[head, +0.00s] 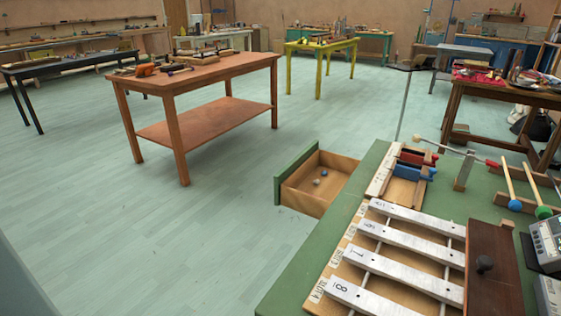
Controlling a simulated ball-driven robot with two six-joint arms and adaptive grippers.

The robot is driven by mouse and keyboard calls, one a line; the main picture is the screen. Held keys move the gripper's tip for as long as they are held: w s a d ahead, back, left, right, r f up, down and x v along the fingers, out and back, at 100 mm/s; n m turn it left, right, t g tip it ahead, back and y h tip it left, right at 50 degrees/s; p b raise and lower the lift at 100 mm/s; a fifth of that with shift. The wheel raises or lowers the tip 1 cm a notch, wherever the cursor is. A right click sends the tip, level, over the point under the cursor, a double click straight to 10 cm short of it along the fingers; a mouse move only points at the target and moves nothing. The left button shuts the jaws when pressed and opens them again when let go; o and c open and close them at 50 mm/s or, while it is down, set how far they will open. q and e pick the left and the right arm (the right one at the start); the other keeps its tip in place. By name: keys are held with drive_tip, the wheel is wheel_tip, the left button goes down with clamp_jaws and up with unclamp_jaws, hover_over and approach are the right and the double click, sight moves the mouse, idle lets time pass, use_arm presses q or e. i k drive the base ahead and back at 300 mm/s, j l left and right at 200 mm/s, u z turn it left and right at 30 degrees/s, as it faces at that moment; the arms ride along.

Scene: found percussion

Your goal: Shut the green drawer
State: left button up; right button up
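The green drawer (298,172) stands open, pulled out to the left from the far part of the green table (290,285). Its front panel is green and its inside is bare wood. A few small balls (318,180) lie on the drawer's floor. The drawer's rear end is hidden under the tabletop. Neither of my grippers shows in the head view.
A metal-bar xylophone (402,238) and mallets (511,188) lie on the green table. A wooden workbench (205,72) with tools stands beyond to the left. The floor (170,235) left of the drawer is clear.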

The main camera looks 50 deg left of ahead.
sight(300, 173)
drive_tip(key=k+j, duration=0.15)
drive_tip(key=j, duration=0.2)
drive_tip(key=k+j, duration=0.1)
drive_tip(key=j, duration=0.3)
drive_tip(key=k+j, duration=0.15)
drive_tip(key=j, duration=0.2)
drive_tip(key=k+j, duration=0.15)
drive_tip(key=j, duration=0.25)
drive_tip(key=k+j+u, duration=0.1)
drive_tip(key=j, duration=0.25)
drive_tip(key=i+j, duration=0.1)
drive_tip(key=j, duration=0.2)
drive_tip(key=i+j, duration=0.1)
drive_tip(key=j, duration=0.25)
drive_tip(key=i+j, duration=0.15)
drive_tip(key=j, duration=0.15)
drive_tip(key=i+j, duration=0.1)
drive_tip(key=j, duration=0.25)
